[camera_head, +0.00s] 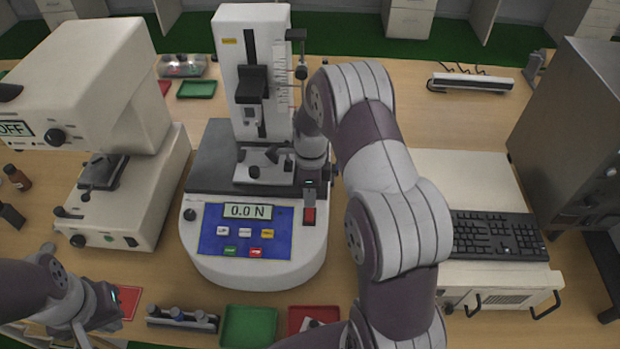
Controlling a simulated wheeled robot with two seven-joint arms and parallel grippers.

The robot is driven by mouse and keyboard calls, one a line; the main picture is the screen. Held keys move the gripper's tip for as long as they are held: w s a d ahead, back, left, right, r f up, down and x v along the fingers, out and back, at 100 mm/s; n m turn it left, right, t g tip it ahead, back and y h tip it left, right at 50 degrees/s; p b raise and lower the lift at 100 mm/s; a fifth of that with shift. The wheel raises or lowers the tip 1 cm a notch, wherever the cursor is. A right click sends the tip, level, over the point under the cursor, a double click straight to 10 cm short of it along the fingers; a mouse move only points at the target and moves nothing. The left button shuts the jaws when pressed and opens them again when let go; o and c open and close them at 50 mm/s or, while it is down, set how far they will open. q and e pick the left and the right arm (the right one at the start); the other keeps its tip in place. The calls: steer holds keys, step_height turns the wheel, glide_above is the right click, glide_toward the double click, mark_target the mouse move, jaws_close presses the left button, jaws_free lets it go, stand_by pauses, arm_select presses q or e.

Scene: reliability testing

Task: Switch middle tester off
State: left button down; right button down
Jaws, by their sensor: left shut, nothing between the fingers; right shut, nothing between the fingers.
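The middle tester (207,262) is a white machine with an upright column and a blue front panel (215,240). Its lit display (248,212) reads 0.0 N. Several small coloured buttons sit below the display. A red rocker switch (309,216) is at the right end of the panel. My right gripper (310,196) is shut and empty, pointing down just above and behind the red switch; I cannot tell whether it touches. My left gripper (112,312) is shut and empty at the lower left, away from the tester, partly hidden by its own wrist.
A white tester (135,205) reading OFF stands left. A keyboard (490,234) on a white unit and a grey cabinet (585,130) are right. A green tray (248,326), red tray (300,318) and small rack (182,320) line the front edge.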

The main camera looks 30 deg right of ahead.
mark_target(310, 219)
steer(key=f, duration=0.2)
steer(key=f+p, duration=0.1)
steer(key=f, duration=0.1)
steer(key=shift+s+a, duration=0.3)
steer(key=shift+s, duration=0.05)
steer(key=shift+d+f, duration=0.1)
steer(key=shift+f, duration=0.4)
steer(key=shift+s+f+t, duration=0.15)
steer(key=shift+f+t, duration=0.15)
steer(key=shift+f, duration=0.05)
steer(key=shift+s+a+h, duration=0.2)
steer(key=shift+a+h, duration=0.05)
steer(key=shift+h, duration=0.05)
steer(key=shift+w+d, duration=0.1)
